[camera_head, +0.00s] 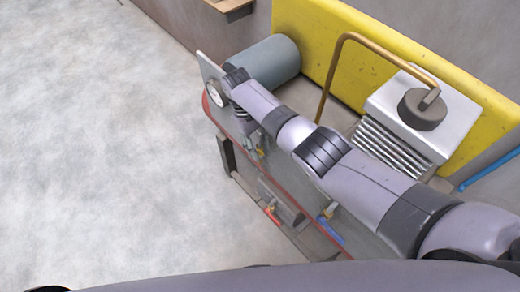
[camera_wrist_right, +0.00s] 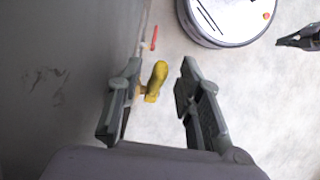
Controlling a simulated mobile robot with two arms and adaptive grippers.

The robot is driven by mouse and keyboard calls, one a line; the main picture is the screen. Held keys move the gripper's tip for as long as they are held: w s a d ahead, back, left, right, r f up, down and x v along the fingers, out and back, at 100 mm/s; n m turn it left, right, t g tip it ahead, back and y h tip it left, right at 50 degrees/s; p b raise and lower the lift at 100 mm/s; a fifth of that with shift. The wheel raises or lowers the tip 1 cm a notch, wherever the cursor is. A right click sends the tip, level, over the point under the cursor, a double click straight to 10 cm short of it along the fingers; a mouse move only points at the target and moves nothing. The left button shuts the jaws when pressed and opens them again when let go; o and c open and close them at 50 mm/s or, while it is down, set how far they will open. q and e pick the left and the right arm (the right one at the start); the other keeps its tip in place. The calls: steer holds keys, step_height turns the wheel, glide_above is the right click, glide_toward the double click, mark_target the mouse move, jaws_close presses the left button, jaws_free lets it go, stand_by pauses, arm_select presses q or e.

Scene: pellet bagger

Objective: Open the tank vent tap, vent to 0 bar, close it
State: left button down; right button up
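The yellow-handled tap (camera_wrist_right: 157,76) is on the side of the grey tank, between the spread fingers of my right gripper (camera_wrist_right: 158,88) in the right wrist view. Gaps show on both sides of the handle. In the head view a small yellow part (camera_head: 260,152) shows beside the right gripper (camera_head: 252,140), which is partly hidden by my arm. A round white-faced gauge (camera_head: 215,93) is at the tank's far end; its reading is too small to make out. A dark gripper, apparently my left one (camera_wrist_right: 302,38), shows at the right wrist view's edge; its fingers are unclear.
A red-handled valve (camera_head: 272,216) and a blue-handled valve (camera_head: 330,230) sit lower on the near side. Behind are a yellow panel (camera_head: 440,85), a brown bent pipe (camera_head: 325,80) and a grey cylinder (camera_head: 272,62). The floor (camera_head: 90,130) at left is clear.

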steer(key=v, duration=1)
steer(key=shift+r, duration=0.25)
steer(key=shift+w+a, duration=0.1)
steer(key=shift+c, duration=0.2)
